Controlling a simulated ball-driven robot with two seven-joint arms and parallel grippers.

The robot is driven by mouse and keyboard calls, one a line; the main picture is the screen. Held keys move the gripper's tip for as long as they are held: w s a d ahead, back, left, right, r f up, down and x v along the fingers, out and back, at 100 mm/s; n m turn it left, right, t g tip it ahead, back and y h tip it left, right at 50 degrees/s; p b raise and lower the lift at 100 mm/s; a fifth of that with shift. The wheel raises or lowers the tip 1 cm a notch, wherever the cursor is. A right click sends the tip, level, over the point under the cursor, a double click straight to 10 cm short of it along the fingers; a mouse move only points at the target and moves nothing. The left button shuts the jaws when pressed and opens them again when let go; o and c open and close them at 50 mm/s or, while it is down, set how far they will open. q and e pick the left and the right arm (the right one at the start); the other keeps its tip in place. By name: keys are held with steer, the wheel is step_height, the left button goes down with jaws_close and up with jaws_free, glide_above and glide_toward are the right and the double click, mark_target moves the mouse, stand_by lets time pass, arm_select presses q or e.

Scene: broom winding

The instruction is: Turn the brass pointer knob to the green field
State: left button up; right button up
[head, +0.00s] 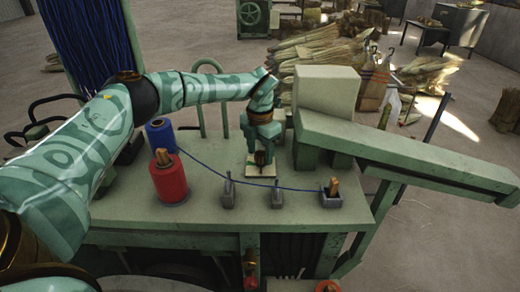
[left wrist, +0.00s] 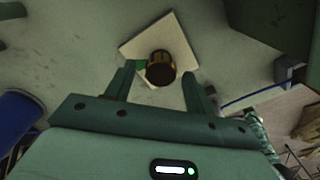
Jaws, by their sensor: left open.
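The brass pointer knob (left wrist: 160,68) is a short dark and brass cylinder on a pale square plate (left wrist: 140,46). A small green patch, probably the green field (left wrist: 140,65), shows on the plate just left of the knob, beside a finger. My left gripper (left wrist: 159,84) is open, with one finger on each side of the knob; I cannot tell whether they touch it. In the head view my left gripper (head: 259,148) points down over the plate (head: 250,171) and hides much of the knob (head: 260,158). My right gripper is out of view.
A blue spool (head: 161,136) and a red spool (head: 169,180) stand left on the green bench (head: 215,212). A blue cord (head: 203,163) runs past small grey posts to a holder (head: 332,195). A pale block (head: 326,88) and long green beam (head: 410,155) stand right.

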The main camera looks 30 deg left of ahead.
arm_select(q)
steer(key=shift+w+f, duration=0.15)
steer(key=shift+w, duration=0.1)
steer(key=c, duration=1)
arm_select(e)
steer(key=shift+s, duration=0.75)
